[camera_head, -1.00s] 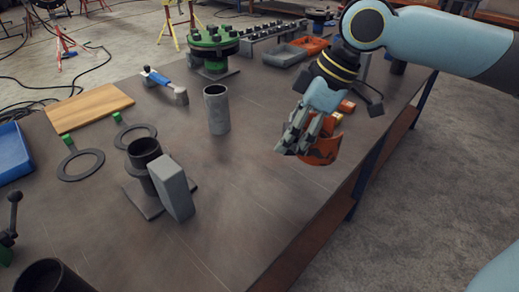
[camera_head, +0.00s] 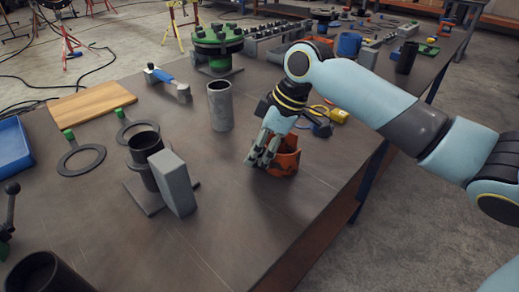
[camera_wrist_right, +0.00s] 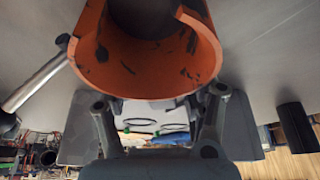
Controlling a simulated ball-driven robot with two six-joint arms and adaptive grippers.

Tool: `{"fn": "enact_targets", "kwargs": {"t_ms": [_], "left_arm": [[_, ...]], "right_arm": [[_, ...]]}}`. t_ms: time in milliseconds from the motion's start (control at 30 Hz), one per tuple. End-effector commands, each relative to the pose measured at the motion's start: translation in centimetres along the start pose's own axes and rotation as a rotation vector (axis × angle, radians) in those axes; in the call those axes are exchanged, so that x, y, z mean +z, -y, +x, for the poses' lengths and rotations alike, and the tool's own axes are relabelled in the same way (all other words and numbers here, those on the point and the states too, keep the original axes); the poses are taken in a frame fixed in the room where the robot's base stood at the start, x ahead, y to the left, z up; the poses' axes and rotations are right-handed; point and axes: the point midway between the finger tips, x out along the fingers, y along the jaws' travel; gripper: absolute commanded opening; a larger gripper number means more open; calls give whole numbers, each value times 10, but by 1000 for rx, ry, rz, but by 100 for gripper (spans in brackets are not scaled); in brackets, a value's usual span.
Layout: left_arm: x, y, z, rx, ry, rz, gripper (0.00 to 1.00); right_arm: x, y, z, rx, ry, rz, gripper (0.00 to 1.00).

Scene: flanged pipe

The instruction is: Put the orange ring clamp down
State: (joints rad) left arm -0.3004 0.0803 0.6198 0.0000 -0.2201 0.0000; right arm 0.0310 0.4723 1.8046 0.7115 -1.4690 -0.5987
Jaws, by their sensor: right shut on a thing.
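The orange ring clamp (camera_head: 287,160) is an open-sided orange band with dark worn patches, at the right part of the table. My right gripper (camera_head: 262,154) is shut on its wall from the left side. The clamp is upright and at or very close to the table top; I cannot tell if it touches. In the right wrist view, the clamp (camera_wrist_right: 140,75) fills the upper middle, its rim between the fingers of my right gripper (camera_wrist_right: 158,100). The gripped spot is partly hidden by the fingers. My left gripper is not in view.
A grey pipe (camera_head: 220,106) stands left of the clamp. A dark flanged pipe (camera_head: 143,152) with a grey block (camera_head: 173,182) leaning by it is further left. Flat ring gaskets (camera_head: 82,159) and a wooden board (camera_head: 90,104) lie beyond. The table in front of the clamp is clear.

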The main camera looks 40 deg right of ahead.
Motion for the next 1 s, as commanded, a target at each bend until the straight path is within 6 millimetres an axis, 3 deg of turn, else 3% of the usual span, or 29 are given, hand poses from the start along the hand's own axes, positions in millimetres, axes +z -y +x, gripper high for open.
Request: {"fn": "enact_targets", "kwargs": {"t_ms": [267,300,600,1000], "left_arm": [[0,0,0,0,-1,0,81],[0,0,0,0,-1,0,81],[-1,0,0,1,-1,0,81],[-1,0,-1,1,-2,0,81]], "right_arm": [[0,0,1,1,-2,-1,0],[1,0,1,0,0,0,45],[1,0,1,0,0,0,85],[0,-1,-8,3,1,-1,86]]}}
